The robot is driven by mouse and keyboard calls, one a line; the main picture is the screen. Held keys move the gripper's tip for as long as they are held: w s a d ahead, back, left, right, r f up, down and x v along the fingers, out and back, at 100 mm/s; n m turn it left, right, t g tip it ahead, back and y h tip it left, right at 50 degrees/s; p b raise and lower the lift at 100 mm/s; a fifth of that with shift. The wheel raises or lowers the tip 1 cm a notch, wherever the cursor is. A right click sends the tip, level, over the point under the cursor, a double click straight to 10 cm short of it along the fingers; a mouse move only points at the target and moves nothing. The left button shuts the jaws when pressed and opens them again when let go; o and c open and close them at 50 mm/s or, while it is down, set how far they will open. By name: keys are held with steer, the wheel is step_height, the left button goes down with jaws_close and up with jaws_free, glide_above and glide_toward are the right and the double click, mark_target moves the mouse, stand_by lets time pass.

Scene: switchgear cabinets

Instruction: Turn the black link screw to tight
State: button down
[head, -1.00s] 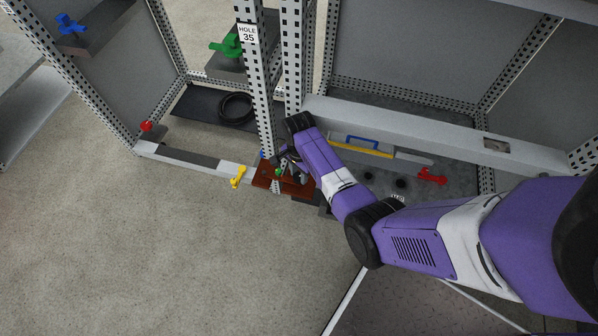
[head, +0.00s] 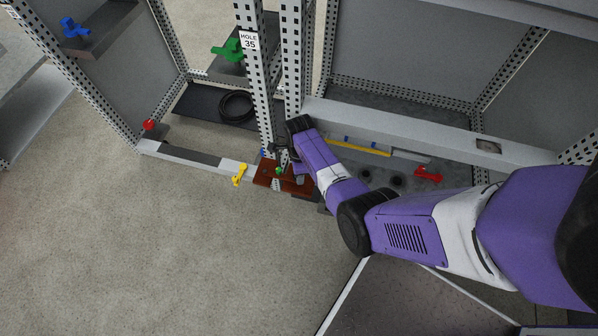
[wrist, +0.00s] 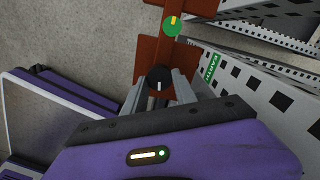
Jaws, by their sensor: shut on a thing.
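The black link screw (wrist: 159,78) shows in the wrist view as a round black knob with a pale mark on its face, on a red-brown plate (wrist: 148,55). My gripper (wrist: 160,92) is shut on the black screw, with one grey finger on each side of it. In the head view my gripper (head: 283,158) is at the red-brown plate (head: 297,188) at the foot of the cabinet post, and the black screw cannot be made out there. A green screw (wrist: 172,27) with a yellow mark sits farther up the plate; it also shows in the head view (head: 279,171).
Perforated posts (head: 258,95) stand right behind the plate. A yellow handle (head: 239,175) is left of the plate, and a red knob (head: 149,125) farther left. A red handle (head: 428,174) lies right of my arm. Open floor (head: 130,250) lies in front.

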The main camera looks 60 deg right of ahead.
stand_by(0.4)
steer(key=c, duration=1)
jaws_free()
